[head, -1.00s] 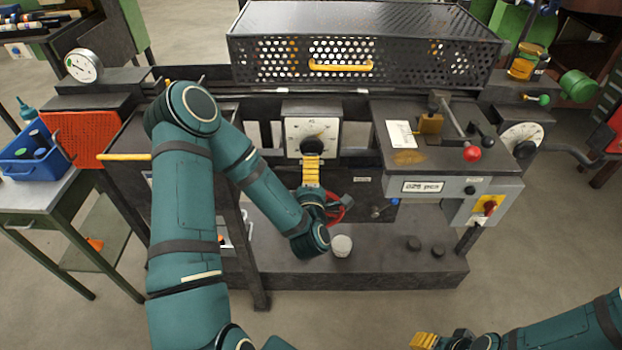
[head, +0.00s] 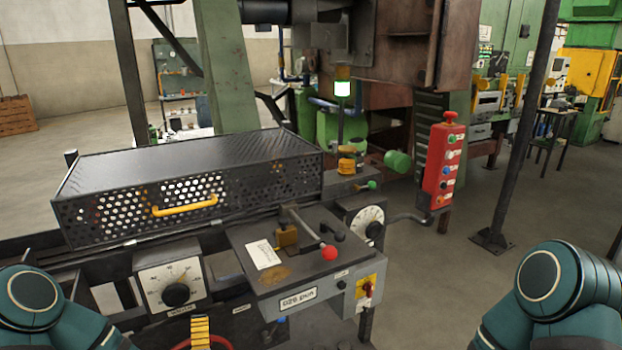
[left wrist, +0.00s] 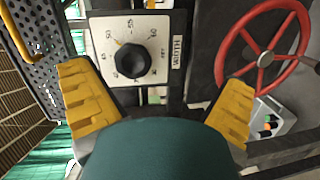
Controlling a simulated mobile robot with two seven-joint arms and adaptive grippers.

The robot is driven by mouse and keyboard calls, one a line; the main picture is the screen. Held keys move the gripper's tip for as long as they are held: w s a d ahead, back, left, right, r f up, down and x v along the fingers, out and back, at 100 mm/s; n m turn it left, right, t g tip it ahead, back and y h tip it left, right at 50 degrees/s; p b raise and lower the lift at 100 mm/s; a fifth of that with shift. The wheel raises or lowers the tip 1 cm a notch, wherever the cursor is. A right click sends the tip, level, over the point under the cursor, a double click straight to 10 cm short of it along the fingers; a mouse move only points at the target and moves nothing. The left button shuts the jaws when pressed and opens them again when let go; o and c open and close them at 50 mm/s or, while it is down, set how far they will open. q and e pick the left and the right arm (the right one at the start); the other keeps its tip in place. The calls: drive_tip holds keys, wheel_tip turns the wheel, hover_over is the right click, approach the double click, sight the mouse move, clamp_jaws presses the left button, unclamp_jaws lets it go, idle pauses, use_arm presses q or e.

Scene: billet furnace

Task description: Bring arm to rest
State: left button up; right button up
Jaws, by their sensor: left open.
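My left gripper (left wrist: 158,75) is open in the left wrist view, its two yellow fingers apart with nothing between them. A white dial plate with a black knob (left wrist: 130,60) shows beyond the fingers. In the head view only a yellow finger of this gripper (head: 201,332) shows at the bottom edge, just below and right of the same dial (head: 176,294). My left arm (head: 45,310) enters at the bottom left. My right arm (head: 555,300) is raised at the bottom right. Its gripper is outside the frame.
A perforated guard with a yellow handle (head: 185,204) stands behind the dial. A red-knobbed lever (head: 329,252) sits on the bench to the right. A red button pendant (head: 441,165) hangs beyond it. A red handwheel (left wrist: 262,50) is close to the left gripper's right finger.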

use_arm(q)
drive_tip(key=s+d+f+m+g+h, duration=0.2)
drive_tip(key=d+f+m+g+h, duration=0.15)
drive_tip(key=d+f+m, duration=0.2)
drive_tip(key=s+d+f+m+g+h, duration=0.2)
drive_tip(key=s+d+f+m+h, duration=0.1)
drive_tip(key=d+f+m+h, duration=0.3)
drive_tip(key=s+d+f+m+g, duration=0.1)
drive_tip(key=s+d+m+g, duration=0.2)
drive_tip(key=s, duration=0.3)
drive_tip(key=s+d+f+m+g, duration=0.2)
drive_tip(key=s+d+m+g, duration=0.1)
drive_tip(key=s+m+g, duration=0.2)
drive_tip(key=shift+s+f+h, duration=0.25)
drive_tip(key=shift+s+h, duration=0.2)
drive_tip(key=shift+s, duration=0.15)
drive_tip(key=shift+d, duration=0.15)
